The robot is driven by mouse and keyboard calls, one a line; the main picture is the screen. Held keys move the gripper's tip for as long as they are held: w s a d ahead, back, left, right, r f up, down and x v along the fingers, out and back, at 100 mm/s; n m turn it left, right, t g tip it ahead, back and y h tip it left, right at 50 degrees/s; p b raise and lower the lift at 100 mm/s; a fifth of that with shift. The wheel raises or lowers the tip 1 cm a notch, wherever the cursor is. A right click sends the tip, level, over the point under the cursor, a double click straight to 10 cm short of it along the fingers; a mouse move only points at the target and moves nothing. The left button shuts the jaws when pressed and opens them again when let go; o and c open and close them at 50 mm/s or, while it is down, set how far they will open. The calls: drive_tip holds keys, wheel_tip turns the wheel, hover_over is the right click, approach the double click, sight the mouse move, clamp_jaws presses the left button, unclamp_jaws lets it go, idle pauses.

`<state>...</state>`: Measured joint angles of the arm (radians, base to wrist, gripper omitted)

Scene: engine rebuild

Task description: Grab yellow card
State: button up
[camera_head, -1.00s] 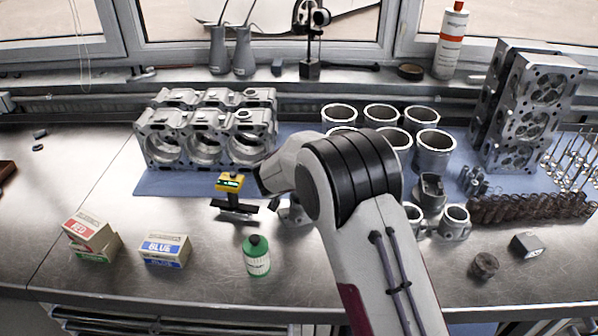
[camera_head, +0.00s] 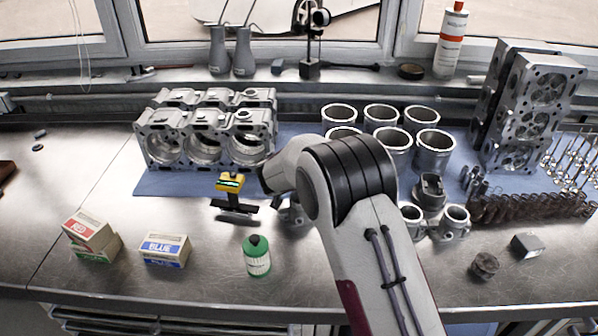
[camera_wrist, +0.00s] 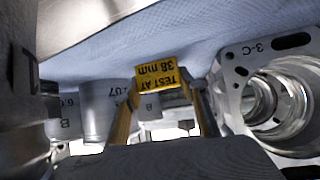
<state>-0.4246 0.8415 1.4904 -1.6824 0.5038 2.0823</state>
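The yellow card (camera_wrist: 157,75) shows in the wrist view with the black words "TEST AT 38 mm", upside down. My gripper (camera_wrist: 163,96) has its two fingers apart, one on each side of the card's near edge. I cannot tell whether they touch or hold it. In the head view my arm hides the gripper, and I cannot make out the card there.
The engine block (camera_head: 205,135) stands close by, right in the wrist view (camera_wrist: 262,90). Cylinder liners (camera_head: 433,150) stand right of my arm. A yellow-topped gauge (camera_head: 229,183), green bottle (camera_head: 257,258) and parts boxes (camera_head: 165,250) are left of it.

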drive_tip(key=shift+r, duration=0.1)
idle(0.3)
drive_tip(key=shift+r, duration=4.95)
